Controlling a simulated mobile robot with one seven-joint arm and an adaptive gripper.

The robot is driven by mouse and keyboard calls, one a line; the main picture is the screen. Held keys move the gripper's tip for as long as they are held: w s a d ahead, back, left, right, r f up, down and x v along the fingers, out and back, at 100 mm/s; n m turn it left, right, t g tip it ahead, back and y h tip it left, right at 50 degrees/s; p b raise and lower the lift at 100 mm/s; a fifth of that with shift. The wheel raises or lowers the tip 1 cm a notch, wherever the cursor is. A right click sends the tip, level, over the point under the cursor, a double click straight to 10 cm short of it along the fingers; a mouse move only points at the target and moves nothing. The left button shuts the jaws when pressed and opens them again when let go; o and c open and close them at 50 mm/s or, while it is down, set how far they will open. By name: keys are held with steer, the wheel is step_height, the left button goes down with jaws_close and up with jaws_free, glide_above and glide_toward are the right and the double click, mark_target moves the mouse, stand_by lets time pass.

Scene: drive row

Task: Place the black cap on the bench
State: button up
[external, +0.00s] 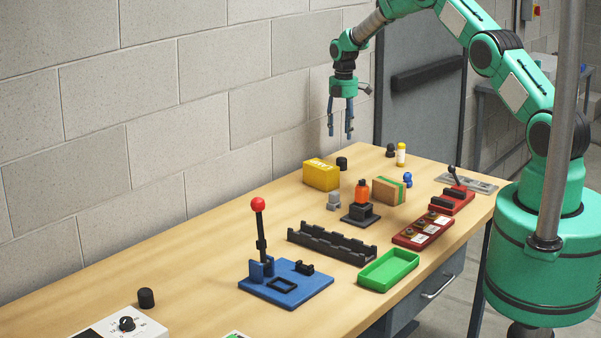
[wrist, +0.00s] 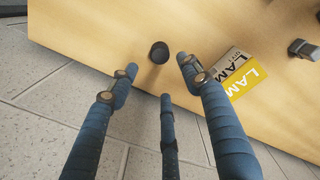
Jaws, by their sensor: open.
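Several small black cylinders stand on the wooden bench (external: 215,262), and I cannot tell for certain which is the black cap. One black cylinder (external: 342,163) is behind the yellow box; it looks like the round black piece in the wrist view (wrist: 159,52). Another black cylinder (external: 390,150) is by the yellow-topped bottle, and a third (external: 146,298) is at the front left. My gripper (external: 340,134) is open and empty, pointing down above the bench's back edge. In the wrist view its blue fingers (wrist: 158,76) are spread apart, with the round black piece beyond their tips.
The yellow box (external: 321,175) stands close to the nearest black cylinder. A grey block wall (external: 150,130) runs along the back edge. A red-knobbed lever (external: 258,228) on a blue base, a black rack (external: 331,243) and a green tray (external: 388,270) occupy the bench's middle.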

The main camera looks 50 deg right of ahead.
steer(key=shift+r, duration=0.15)
stand_by(0.5)
steer(key=s+a+r+m+t, duration=0.15)
steer(key=s+a+r, duration=0.3)
steer(key=r, duration=0.45)
steer(key=s+a+r+m, duration=0.25)
steer(key=a+r, duration=0.25)
steer(key=r, duration=0.4)
steer(key=s+a+r+m, duration=0.1)
steer(key=s+a+r, duration=0.3)
steer(key=r, duration=0.6)
steer(key=s+a+r+m+t, duration=0.1)
steer(key=s+a+r+m, duration=0.1)
steer(key=s+a+r, duration=0.45)
steer(key=s+a+r+m+t, duration=0.15)
steer(key=s+r, duration=0.25)
steer(key=s, duration=0.5)
steer(key=s+a+m, duration=0.2)
steer(key=s+a, duration=0.2)
steer(key=s, duration=1)
steer(key=s+a+m+t, duration=0.1)
steer(key=s+a+m, duration=0.2)
steer(key=s, duration=1.2)
steer(key=shift+s+a+m, duration=0.3)
steer(key=shift+a+m, duration=0.05)
steer(key=shift+a, duration=0.9)
